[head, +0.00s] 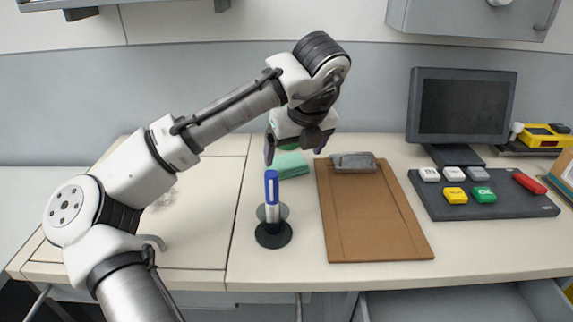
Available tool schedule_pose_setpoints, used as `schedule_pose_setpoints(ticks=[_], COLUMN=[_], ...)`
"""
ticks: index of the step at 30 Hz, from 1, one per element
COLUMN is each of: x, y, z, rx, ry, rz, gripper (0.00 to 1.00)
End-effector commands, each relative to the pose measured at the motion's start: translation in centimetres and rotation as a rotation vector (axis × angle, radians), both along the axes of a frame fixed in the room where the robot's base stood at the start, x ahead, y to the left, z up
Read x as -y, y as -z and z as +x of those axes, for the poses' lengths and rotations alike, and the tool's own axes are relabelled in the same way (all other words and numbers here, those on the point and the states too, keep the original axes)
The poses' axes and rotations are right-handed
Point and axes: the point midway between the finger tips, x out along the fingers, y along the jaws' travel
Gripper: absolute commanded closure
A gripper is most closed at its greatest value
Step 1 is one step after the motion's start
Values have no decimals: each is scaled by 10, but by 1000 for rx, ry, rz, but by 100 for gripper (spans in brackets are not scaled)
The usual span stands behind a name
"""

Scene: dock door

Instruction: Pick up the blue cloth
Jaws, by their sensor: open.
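A green-teal folded cloth (291,165) lies on the counter, left of the clipboard's top edge. No plainly blue cloth shows; this is the only cloth in view. My gripper (292,155) points down above the cloth with its fingers apart, one at each side. My gripper and wrist hide the cloth's back part. I cannot tell whether the fingers touch the cloth.
A blue-and-white marker (271,195) stands upright in a dark round holder (273,235) in front of the cloth. A brown clipboard (372,215) lies to the right. Further right are a keypad (510,207) and a monitor (462,107). An open drawer (450,305) is below the counter.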

Motion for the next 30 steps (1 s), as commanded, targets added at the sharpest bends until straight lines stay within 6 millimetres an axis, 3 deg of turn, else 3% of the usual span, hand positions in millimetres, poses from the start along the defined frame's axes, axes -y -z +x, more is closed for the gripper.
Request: schedule_pose_setpoints(ticks=[9,17,26,30], x=[-10,-10,-10,-10], y=[37,41,41,41], z=[17,18,18,18], rx=[-1,-1,-1,-1], ry=[-1,0,0,0], rz=[0,0,0,0], gripper=[14,14,50,51])
